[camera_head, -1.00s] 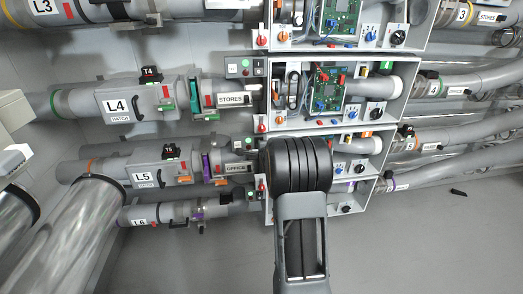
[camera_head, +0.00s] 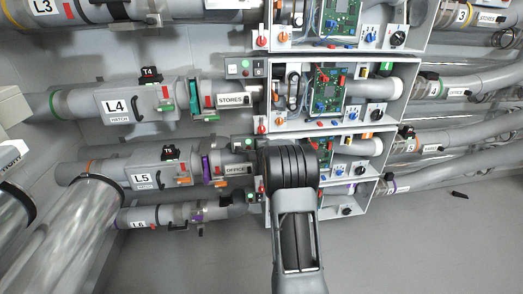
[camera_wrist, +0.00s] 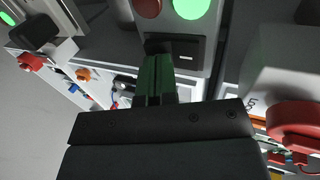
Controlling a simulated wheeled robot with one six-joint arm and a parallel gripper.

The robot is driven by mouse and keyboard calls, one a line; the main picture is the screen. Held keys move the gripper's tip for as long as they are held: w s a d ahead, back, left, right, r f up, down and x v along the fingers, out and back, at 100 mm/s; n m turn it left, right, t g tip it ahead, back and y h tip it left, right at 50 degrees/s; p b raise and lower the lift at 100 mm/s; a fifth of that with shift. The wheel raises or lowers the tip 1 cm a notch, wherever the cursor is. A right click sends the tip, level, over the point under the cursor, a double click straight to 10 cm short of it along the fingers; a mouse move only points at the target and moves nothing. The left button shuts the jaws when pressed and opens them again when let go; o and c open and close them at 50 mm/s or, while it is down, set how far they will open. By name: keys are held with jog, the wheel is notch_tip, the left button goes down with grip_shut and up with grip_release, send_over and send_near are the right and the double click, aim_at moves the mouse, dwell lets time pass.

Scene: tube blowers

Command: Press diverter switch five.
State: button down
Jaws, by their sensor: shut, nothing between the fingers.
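In the wrist view my gripper (camera_wrist: 158,72) is shut, its green-lit fingers together and empty. The fingertips reach the left part of a dark switch plate (camera_wrist: 185,47) on a grey panel and hide some of it. I cannot tell whether they touch it or are just in front. A red lamp (camera_wrist: 147,7) and a bright green lamp (camera_wrist: 190,8) sit above the switch. A "5" marking (camera_wrist: 251,105) shows on a grey box to the right. In the head view the line labelled L5 (camera_head: 143,178) runs towards my arm, which hides my gripper there.
A red knob (camera_wrist: 295,117) stands out close at the right of the wrist view, and a black knob (camera_wrist: 34,31) at upper left. The floor (camera_head: 410,240) at lower right is mostly clear.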

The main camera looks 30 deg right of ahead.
jog(key=shift+w+f+b, duration=0.1)
jog(key=shift+f+b, duration=0.05)
jog(key=shift+b, duration=0.35)
jog(key=shift+w+d+r+t+p, duration=0.1)
jog(key=shift+r+t+p, duration=0.05)
jog(key=shift+r+p, duration=0.35)
jog(key=shift+w+r+t+p, duration=0.15)
jog(key=shift+r+p, duration=0.15)
jog(key=shift+r, duration=0.35)
jog(key=shift+s, duration=0.1)
jog(key=s+a+f, duration=0.1)
jog(key=s+a, duration=0.5)
jog(key=s, duration=0.7)
jog(key=shift+f, duration=0.35)
jog(key=shift+a, duration=0.15)
